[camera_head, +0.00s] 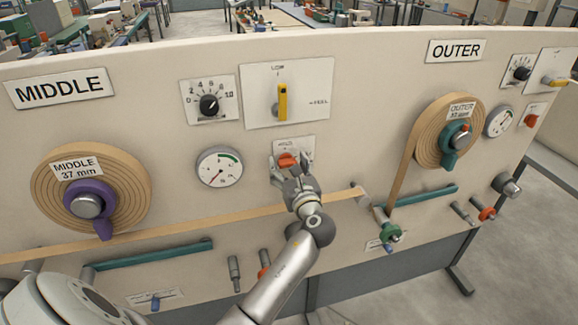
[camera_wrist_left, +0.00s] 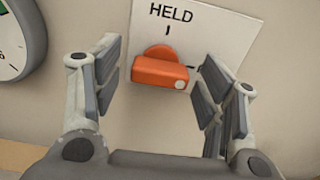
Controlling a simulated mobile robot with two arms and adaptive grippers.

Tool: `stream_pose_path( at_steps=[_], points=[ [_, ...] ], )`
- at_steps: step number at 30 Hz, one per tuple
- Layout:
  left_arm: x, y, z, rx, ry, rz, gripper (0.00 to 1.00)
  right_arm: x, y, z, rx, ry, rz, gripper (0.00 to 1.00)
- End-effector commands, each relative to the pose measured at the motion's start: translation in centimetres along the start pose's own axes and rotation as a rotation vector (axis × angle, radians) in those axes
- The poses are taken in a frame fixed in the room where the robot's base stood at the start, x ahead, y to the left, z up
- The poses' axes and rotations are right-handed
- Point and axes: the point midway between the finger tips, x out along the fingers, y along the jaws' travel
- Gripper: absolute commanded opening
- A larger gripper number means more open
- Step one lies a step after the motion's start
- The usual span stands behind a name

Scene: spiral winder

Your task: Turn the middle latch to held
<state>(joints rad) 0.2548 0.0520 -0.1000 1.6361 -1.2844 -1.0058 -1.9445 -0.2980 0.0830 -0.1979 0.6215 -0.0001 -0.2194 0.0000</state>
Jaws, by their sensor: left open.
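The orange latch (camera_head: 287,160) sits on a small white plate, under the yellow lever on the middle part of the panel. In the left wrist view the latch (camera_wrist_left: 162,70) has a bar lying nearly level, with a pale dot at its right end. The plate (camera_wrist_left: 215,35) reads HELD above a tick at the top; another tick shows to the right. The pale dot is near the right tick, not the HELD tick. My left gripper (camera_head: 290,173) is open in front of the latch, one finger on each side, with visible gaps. My right gripper is not in view.
A round gauge (camera_head: 219,167) is left of the latch, and the yellow lever (camera_head: 283,102) is above it. The tan strip (camera_head: 250,212) runs below, from the MIDDLE roll (camera_head: 128,187). Another orange latch (camera_head: 531,120) is at far right.

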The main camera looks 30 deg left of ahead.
Motion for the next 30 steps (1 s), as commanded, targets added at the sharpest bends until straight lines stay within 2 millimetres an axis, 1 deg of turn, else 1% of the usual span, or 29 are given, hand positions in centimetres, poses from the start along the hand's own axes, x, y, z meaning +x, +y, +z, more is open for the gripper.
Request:
stream_pose_path(
  at_steps=[1,9,11,12,19,23,30],
  points=[
    [0.0,0.0,0.0,0.0,0.0,0.0,0.65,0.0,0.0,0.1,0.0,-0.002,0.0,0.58],
    [0.0,0.0,0.0,0.001,0.0,0.0,0.3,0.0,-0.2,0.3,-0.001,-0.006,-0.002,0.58],
    [0.0,0.0,0.0,0.001,0.0,0.0,0.22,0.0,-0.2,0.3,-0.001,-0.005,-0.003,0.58],
    [-0.1,0.0,0.0,0.001,0.0,-0.001,0.21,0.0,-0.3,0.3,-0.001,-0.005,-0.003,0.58],
    [-0.1,0.0,-0.1,-0.023,0.0,-0.001,0.21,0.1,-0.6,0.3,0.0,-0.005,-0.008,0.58],
    [-0.1,0.0,-0.1,-0.072,0.0,-0.001,0.21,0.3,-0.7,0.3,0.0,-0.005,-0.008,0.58],
    [-0.1,0.0,-0.1,-0.245,-0.001,-0.002,0.21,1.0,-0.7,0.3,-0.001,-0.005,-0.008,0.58]
  ],
)
